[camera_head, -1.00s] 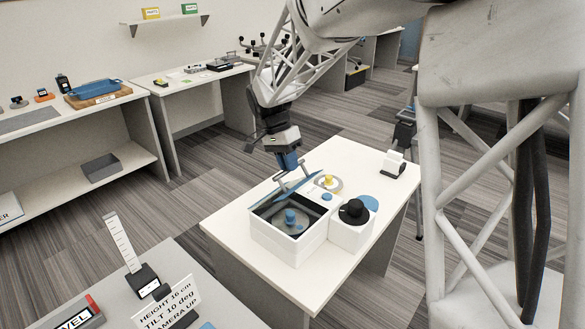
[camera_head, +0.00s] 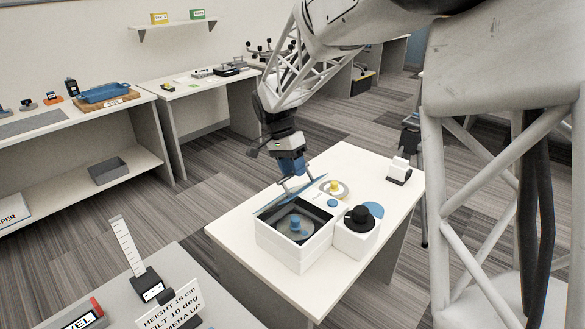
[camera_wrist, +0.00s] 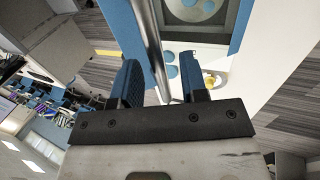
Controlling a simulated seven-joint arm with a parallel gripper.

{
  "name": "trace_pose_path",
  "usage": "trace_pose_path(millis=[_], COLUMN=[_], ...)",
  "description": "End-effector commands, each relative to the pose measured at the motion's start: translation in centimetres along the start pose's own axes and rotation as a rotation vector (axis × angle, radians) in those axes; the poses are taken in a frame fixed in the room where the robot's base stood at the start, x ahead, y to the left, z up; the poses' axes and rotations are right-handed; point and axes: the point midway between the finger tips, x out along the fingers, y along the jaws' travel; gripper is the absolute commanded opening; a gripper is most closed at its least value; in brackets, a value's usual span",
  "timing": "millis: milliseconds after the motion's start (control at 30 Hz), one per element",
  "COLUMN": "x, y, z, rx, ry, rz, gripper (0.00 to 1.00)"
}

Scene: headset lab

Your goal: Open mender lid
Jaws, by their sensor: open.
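The mender appears to be a white open-topped box (camera_head: 300,258) on the white table. Its blue lid (camera_head: 277,200) stands tilted up along the back left edge. Inside the dark interior is a blue knob-like piece (camera_head: 295,224). My gripper (camera_head: 297,184) is at the raised lid, above the box's back side. In the wrist view, my gripper (camera_wrist: 163,70) has its two blue fingers apart, with a grey metal bar (camera_wrist: 150,40) running between them. Whether the fingers touch the bar is unclear.
Beside the box is a white unit with a black knob (camera_head: 357,217), with a blue disc (camera_head: 373,209) behind it. A yellow-knobbed piece (camera_head: 335,187) lies behind the box. A small white device (camera_head: 399,171) stands at the table's far right. The table's near left is clear.

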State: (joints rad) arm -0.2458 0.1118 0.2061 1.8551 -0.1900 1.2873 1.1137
Motion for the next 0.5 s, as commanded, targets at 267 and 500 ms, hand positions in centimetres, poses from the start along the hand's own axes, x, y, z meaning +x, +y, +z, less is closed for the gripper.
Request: trace_pose_path(millis=[267,500], x=[-1.4,-4.3], y=[0.0,-0.1], z=[0.0,0.0], rx=[0.0,0.0], ry=[0.001,0.001], rz=[-0.001,-0.002], gripper=[0.4,0.4])
